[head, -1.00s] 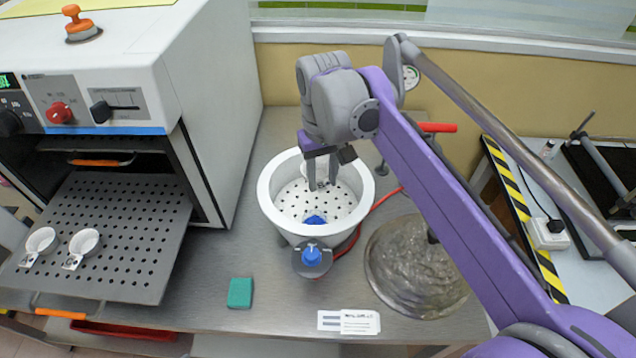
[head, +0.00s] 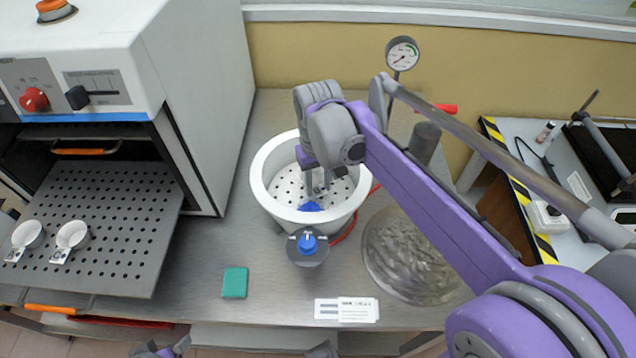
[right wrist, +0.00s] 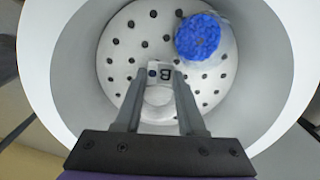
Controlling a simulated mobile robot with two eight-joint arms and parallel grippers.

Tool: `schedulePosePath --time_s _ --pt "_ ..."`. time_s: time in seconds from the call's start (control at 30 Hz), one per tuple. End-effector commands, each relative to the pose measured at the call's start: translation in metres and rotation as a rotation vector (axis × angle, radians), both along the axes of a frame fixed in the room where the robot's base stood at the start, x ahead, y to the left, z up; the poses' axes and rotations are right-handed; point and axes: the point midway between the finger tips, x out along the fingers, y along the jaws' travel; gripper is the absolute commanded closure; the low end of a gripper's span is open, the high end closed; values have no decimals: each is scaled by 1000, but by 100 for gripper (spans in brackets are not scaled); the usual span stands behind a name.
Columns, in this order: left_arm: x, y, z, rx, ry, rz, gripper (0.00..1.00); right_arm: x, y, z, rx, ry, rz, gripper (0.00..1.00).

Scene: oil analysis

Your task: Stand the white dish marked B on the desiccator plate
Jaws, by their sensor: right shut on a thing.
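My right gripper (head: 318,190) is inside the white desiccator bowl (head: 262,196), fingers pointing down. In the right wrist view it is shut on the small white dish marked B (right wrist: 158,74), gripping it at the tab; the letter B shows between the fingertips (right wrist: 160,78). The dish's round cup lies partly behind the fingers. The perforated white desiccator plate (right wrist: 118,58) is below it; I cannot tell whether the dish touches it. In the head view the dish is mostly hidden by the gripper.
Blue granules (right wrist: 198,38) sit beside the dish in the bowl. A blue-knobbed fitting (head: 307,246) is at the bowl's front. A clear domed lid (head: 410,255) lies to the right. Two white dishes (head: 72,235) stand on the pulled-out oven shelf (head: 120,200). A green sponge (head: 235,283) lies in front.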

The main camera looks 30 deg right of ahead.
Motion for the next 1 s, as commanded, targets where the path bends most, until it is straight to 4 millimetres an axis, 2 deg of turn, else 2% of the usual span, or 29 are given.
schedulePosePath --time_s 0.33,0.37,0.5,0.53,0.83,1.0 --pt "0 0 -2 0 1 0 23 0 0 -4 0 0 0 100" --pt "0 0 -2 0 1 0 23 0 0 -4 0 0 0 59" --pt "0 0 -1 0 0 0 23 0 0 -3 0 0 0 34" --pt "0 0 -1 0 0 0 23 0 0 -3 0 0 0 31" --pt "0 0 0 0 0 0 23 0 0 -1 0 0 0 31" --pt "0 0 3 0 -1 0 23 0 0 17 0 0 0 31"
